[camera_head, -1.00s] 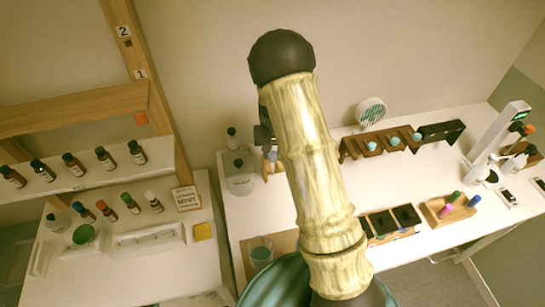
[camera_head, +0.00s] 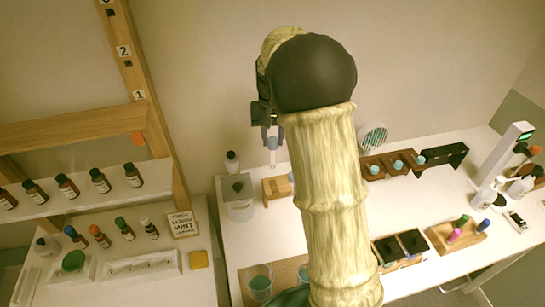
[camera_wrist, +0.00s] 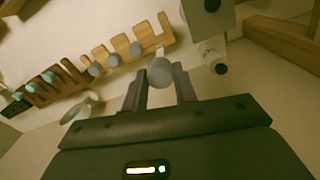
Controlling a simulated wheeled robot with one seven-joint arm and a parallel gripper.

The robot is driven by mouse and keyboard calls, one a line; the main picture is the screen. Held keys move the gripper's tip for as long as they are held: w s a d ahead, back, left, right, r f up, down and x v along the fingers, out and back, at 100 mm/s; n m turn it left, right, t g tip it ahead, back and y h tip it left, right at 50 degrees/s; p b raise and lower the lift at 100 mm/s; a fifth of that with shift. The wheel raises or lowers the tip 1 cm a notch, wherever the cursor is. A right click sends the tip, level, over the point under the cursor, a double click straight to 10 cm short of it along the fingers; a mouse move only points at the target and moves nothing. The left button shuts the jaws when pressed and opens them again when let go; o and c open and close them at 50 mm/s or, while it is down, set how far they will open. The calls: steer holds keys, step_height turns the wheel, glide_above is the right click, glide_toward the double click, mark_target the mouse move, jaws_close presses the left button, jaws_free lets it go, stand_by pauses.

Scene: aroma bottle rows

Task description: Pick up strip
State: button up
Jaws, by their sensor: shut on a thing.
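My gripper (camera_head: 271,132) is above the light wooden rack (camera_head: 274,190), on the white table. It is shut on a pale strip with a rounded grey end (camera_wrist: 160,72), seen between the fingers in the wrist view. In the head view the strip (camera_head: 272,146) hangs below the fingers, clear of the rack. The wrist view shows several grey round-ended strips (camera_wrist: 114,60) standing in that rack. My arm hides most of the rack in the head view.
A dark brown rack with teal-topped items (camera_head: 398,166) stands right of my arm. A clear container (camera_head: 239,208) and a small bottle (camera_head: 232,162) stand left of the light rack. A shelf with bottles (camera_head: 66,186) is further left. A glass (camera_head: 260,285) is near the front.

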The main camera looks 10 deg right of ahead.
steer(key=shift+r, duration=1)
steer(key=shift+f, duration=0.1)
